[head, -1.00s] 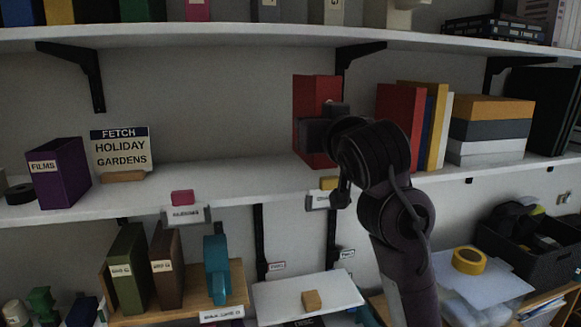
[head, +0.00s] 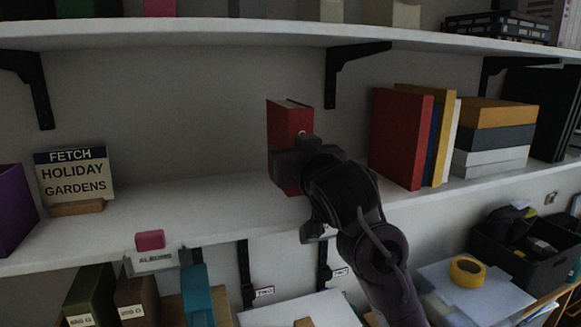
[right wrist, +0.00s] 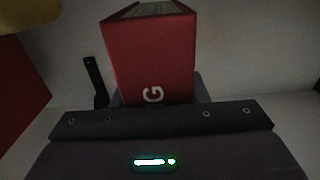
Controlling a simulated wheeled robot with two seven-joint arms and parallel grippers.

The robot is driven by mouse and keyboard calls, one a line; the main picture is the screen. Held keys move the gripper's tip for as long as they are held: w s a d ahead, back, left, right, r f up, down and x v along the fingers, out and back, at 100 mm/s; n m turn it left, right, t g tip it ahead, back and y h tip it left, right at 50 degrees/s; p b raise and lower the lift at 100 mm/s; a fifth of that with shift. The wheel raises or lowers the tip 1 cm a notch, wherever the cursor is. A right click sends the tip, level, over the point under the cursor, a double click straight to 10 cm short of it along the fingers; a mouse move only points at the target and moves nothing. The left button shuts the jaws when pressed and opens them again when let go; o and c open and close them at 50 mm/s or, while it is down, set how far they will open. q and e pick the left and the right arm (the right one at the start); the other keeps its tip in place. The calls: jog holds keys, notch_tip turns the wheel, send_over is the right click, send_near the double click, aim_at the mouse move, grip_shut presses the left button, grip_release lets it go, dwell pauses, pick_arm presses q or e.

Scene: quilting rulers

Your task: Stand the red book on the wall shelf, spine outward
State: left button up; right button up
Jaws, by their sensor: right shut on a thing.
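The red book (head: 290,120) is upright over the middle white wall shelf (head: 190,205). Page edges show at its top, and a red face with a pale letter points outward toward my arm. My right gripper (head: 296,160) is shut on the book from the front and covers part of it. The book's foot is at or just above the shelf board; I cannot tell if it touches. In the right wrist view the book (right wrist: 150,60) stands upright beyond the gripper, its lettered face toward the camera. My left gripper is not in view.
A row of red, blue and yellow books (head: 400,140) stands to the right, with a gap between. Stacked boxes (head: 492,140) are beyond. A Holiday Gardens sign (head: 76,180) stands at left, with clear shelf between. The upper shelf (head: 220,33) and its bracket (head: 345,70) are overhead.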

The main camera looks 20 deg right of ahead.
jog(key=f, duration=0.3)
jog(key=shift+w+f, duration=0.15)
jog(key=shift+w, duration=0.1)
jog(key=shift+s, duration=0.1)
jog(key=shift+f, duration=0.15)
jog(key=o, duration=1.2)
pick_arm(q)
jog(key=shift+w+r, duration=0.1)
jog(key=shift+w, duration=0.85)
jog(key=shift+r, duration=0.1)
